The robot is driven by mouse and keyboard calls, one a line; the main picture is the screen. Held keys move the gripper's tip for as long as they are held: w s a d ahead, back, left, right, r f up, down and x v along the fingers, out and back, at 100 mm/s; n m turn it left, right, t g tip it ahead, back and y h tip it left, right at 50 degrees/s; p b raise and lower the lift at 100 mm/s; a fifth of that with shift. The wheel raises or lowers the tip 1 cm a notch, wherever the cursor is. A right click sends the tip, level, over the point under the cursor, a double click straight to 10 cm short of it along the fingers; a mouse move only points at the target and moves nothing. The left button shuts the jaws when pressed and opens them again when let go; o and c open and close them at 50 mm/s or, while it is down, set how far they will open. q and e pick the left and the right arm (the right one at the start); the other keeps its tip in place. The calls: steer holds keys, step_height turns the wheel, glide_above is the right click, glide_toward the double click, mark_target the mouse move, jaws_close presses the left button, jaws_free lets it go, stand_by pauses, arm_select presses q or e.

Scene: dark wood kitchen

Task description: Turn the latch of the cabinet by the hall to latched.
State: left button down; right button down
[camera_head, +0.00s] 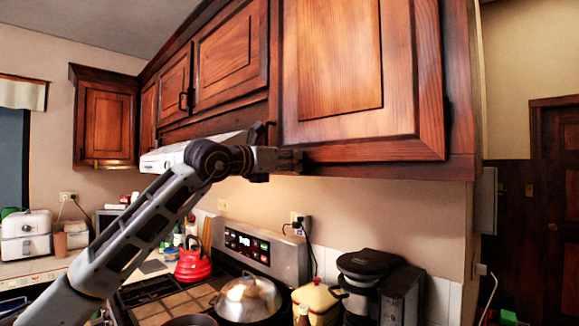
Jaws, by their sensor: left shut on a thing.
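The cabinet by the hall (340,60) is the large wooden wall cabinet at the upper right, beside the hall opening. Its panelled door looks closed against the frame. My left gripper (290,161) is at the lower left corner of this door, at its bottom edge. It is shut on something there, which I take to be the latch. The fingers hide the latch, so its angle cannot be made out. My right gripper is not in view.
A range hood (170,156) is behind my left arm. Open air lies between the cabinet and these.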

arm_select(q)
steer(key=shift+d+f+m, duration=0.15)
steer(key=shift+f+m, duration=0.1)
steer(key=shift+m, duration=0.05)
steer(key=c, duration=1.4)
jaws_free()
steer(key=shift+r, duration=0.15)
steer(key=v, duration=1.2)
